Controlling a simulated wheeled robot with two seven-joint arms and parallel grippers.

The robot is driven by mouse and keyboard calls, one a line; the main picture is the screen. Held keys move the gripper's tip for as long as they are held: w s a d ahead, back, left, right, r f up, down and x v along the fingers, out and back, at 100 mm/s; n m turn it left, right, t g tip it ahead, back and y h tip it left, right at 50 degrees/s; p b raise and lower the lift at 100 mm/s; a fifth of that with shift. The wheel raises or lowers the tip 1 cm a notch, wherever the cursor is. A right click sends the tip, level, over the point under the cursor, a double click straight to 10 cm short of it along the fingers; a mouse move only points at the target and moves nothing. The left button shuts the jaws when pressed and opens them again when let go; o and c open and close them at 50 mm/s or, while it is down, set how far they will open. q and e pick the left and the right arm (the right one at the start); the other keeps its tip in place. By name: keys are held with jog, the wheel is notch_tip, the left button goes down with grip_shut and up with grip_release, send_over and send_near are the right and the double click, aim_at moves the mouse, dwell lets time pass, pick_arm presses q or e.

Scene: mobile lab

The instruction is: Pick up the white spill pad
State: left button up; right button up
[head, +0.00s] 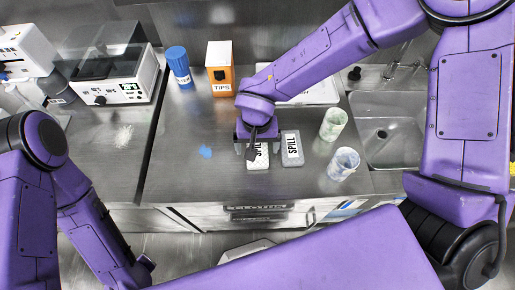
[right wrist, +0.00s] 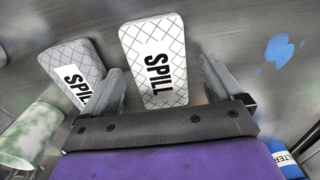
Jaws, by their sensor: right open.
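The white spill pad (right wrist: 155,55) has a quilted diamond pattern and a black SPILL label. It lies flat on the steel counter, and in the head view the white spill pad (head: 257,164) is partly hidden by my right gripper (head: 253,148). In the right wrist view my right gripper (right wrist: 160,72) is open, with the near part of the white pad showing between its two fingers. Whether the fingers touch it I cannot tell. A grey spill pad (head: 291,149) lies just right of the white one. My left arm shows at the lower left, its gripper out of view.
Two cups, one greenish (head: 333,124) and one bluish-white (head: 343,164), stand right of the pads, beside the sink (head: 385,140). An orange TIPS box (head: 220,70) and a blue bottle (head: 178,66) stand behind. A blue spot (head: 206,151) marks the counter to the left.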

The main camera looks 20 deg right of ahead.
aim_at(257, 147)
jog(key=c, duration=1.1)
jog(key=shift+r, duration=0.15)
jog(key=shift+r, duration=0.3)
notch_tip(257, 147, up, 3)
jog(key=shift+w+f+p, duration=0.1)
jog(key=shift+f+p, duration=0.1)
jog(key=shift+p, duration=0.1)
jog(key=s+r, duration=0.1)
jog(key=s+d+r, duration=0.1)
jog(key=r, duration=0.1)
jog(key=s+d+r, duration=0.1)
jog(key=shift+r, duration=0.15)
jog(key=s+d+r+b, duration=0.1)
jog(key=s+d+b, duration=0.1)
jog(key=s+d+r+b, duration=0.2)
jog(key=s, duration=0.1)
jog(key=s+d+r+b, duration=0.2)
jog(key=s, duration=0.1)
jog(key=shift+s+d+r, duration=0.1)
jog(key=shift+d+r, duration=0.05)
jog(key=shift+d, duration=0.2)
